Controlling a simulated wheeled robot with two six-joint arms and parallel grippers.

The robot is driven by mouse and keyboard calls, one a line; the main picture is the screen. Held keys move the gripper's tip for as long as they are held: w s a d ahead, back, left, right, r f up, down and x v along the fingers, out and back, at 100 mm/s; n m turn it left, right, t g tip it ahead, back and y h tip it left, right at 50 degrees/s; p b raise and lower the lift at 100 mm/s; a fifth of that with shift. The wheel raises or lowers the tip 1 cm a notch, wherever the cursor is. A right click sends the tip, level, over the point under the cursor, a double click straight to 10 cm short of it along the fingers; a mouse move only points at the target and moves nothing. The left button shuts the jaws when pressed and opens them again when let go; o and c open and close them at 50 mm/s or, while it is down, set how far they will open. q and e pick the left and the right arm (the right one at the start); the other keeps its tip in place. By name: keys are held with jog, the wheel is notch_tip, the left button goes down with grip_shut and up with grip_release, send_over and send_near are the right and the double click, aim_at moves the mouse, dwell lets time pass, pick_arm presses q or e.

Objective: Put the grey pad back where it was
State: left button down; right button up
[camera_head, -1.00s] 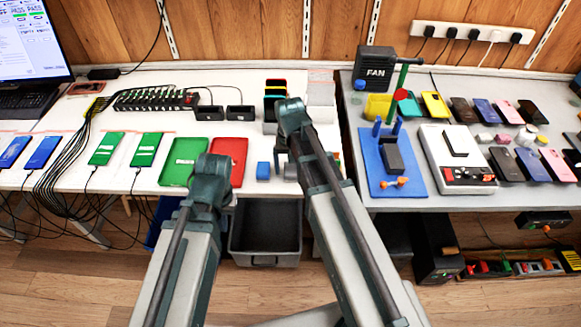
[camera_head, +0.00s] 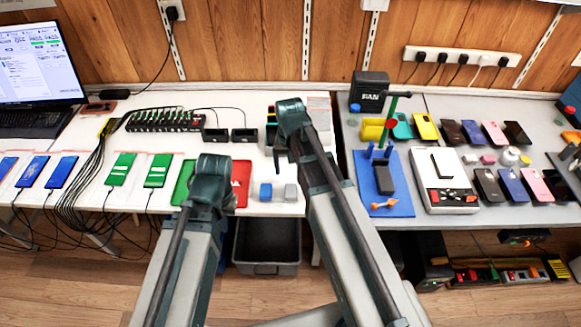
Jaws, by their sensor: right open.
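A small light-grey block (camera_head: 291,192), which may be the grey pad, lies near the front edge of the white table. A small blue block (camera_head: 266,192) lies just left of it. My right gripper (camera_head: 279,162) points down over the table, behind the grey block in the picture and apart from it. It is open, and nothing shows between its fingers. My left gripper (camera_head: 206,190) is in front of the green and red trays; its own wrist hides its fingers.
A green tray (camera_head: 182,184) and a red tray (camera_head: 242,180) lie partly behind my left arm. A dark grey bin (camera_head: 267,262) stands below the table edge. To the right, a blue mat (camera_head: 400,203) carries a small stand. Phones on cables lie to the left.

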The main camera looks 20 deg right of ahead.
jog(key=s+a+n+h, duration=0.1)
jog(key=s+a+n, duration=0.6)
jog(key=s+a, duration=0.3)
jog(key=s, duration=0.4)
jog(key=shift+s+a, duration=0.15)
